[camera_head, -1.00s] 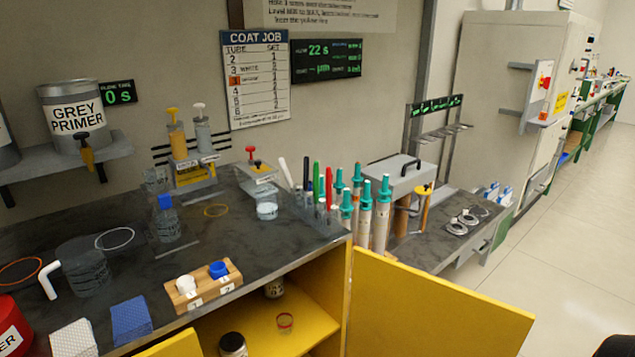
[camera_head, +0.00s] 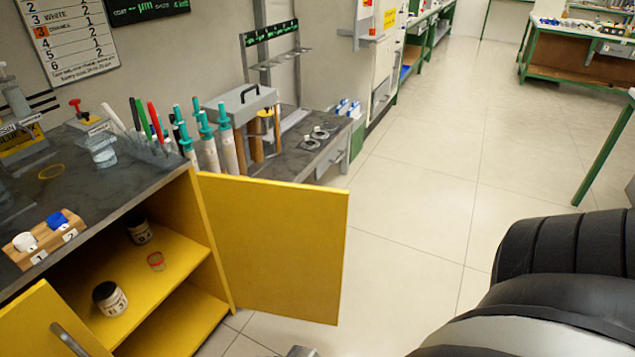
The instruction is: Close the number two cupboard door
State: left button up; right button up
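The yellow cupboard under the bench has its right door (camera_head: 275,250) standing wide open, swung out to the right with its inner face towards me. No number shows on either door, so I cannot tell which is number two. My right arm comes in at the lower right, apart from the doors. A small grey piece at the bottom edge may be part of my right gripper, too cut off to tell its state. My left gripper is out of view.
Inside the cupboard are two dark-lidded jars (camera_head: 110,298) (camera_head: 139,230) and a small red-rimmed cup (camera_head: 156,261). The dark bench top (camera_head: 110,190) above holds a wooden block (camera_head: 42,240) with white and blue caps. Open floor (camera_head: 410,230) lies right of the right door.

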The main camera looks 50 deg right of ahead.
aim_at(280, 246)
jog(key=z, duration=2.5)
jog(key=i, duration=3.15)
jog(key=u, duration=4.7)
jog(key=k, duration=0.3)
jog(key=z, duration=0.45)
